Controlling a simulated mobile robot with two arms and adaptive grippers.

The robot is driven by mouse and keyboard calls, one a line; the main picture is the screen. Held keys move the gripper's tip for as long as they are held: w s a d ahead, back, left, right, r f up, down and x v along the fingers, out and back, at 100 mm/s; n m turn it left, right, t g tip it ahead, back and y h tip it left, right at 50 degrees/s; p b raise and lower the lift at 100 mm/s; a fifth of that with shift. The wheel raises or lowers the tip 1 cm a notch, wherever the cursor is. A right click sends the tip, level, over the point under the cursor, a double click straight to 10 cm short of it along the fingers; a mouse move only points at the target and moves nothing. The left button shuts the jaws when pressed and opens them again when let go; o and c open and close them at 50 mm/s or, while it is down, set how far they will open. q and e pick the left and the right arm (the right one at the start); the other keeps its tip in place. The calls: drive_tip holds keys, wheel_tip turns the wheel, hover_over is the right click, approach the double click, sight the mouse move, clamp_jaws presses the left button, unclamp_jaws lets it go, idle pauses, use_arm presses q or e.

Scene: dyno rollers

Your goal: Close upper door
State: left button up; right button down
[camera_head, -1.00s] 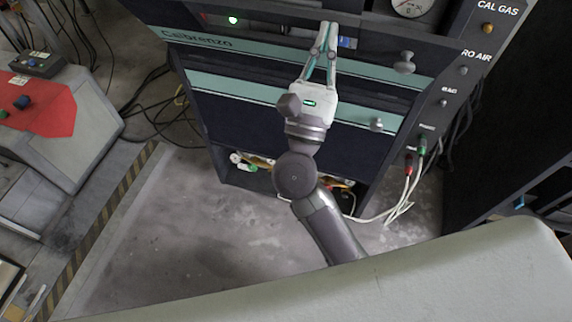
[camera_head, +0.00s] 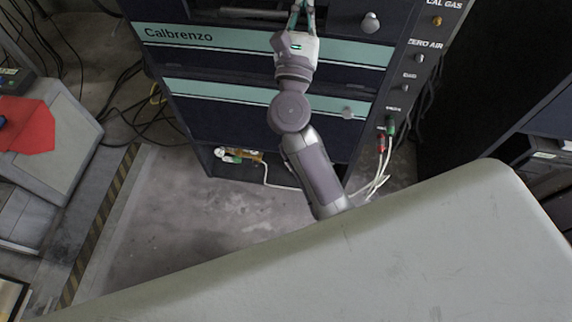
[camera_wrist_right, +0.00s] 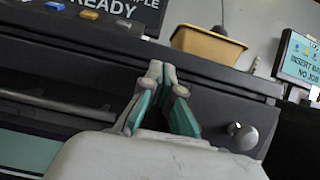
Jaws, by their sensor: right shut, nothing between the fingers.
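The dark cabinet front with a teal "Calbrenzo" strip (camera_head: 225,38) fills the top of the head view. The upper door (camera_head: 340,20) is the dark panel above that strip, with a round grey knob (camera_head: 370,22) at its right; the knob also shows in the right wrist view (camera_wrist_right: 243,137). The door's top is cut off in the head view, and I cannot tell whether it is fully flush. My right gripper (camera_head: 301,8) is shut and empty in front of this panel, left of the knob. In the right wrist view its fingertips (camera_wrist_right: 164,76) are together near the panel's upper part. My left gripper is not in view.
A lower panel with a small knob (camera_head: 348,112) lies below. White cables (camera_head: 376,178) hang from plugs at the cabinet's right. A tan tray (camera_wrist_right: 207,46) stands on top. A grey and red console (camera_head: 45,150) is at left; the floor between is open.

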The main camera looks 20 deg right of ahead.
drive_tip(key=shift+w+d+r, duration=0.1)
drive_tip(key=shift+w+d, duration=0.05)
drive_tip(key=shift+w, duration=0.15)
idle(0.4)
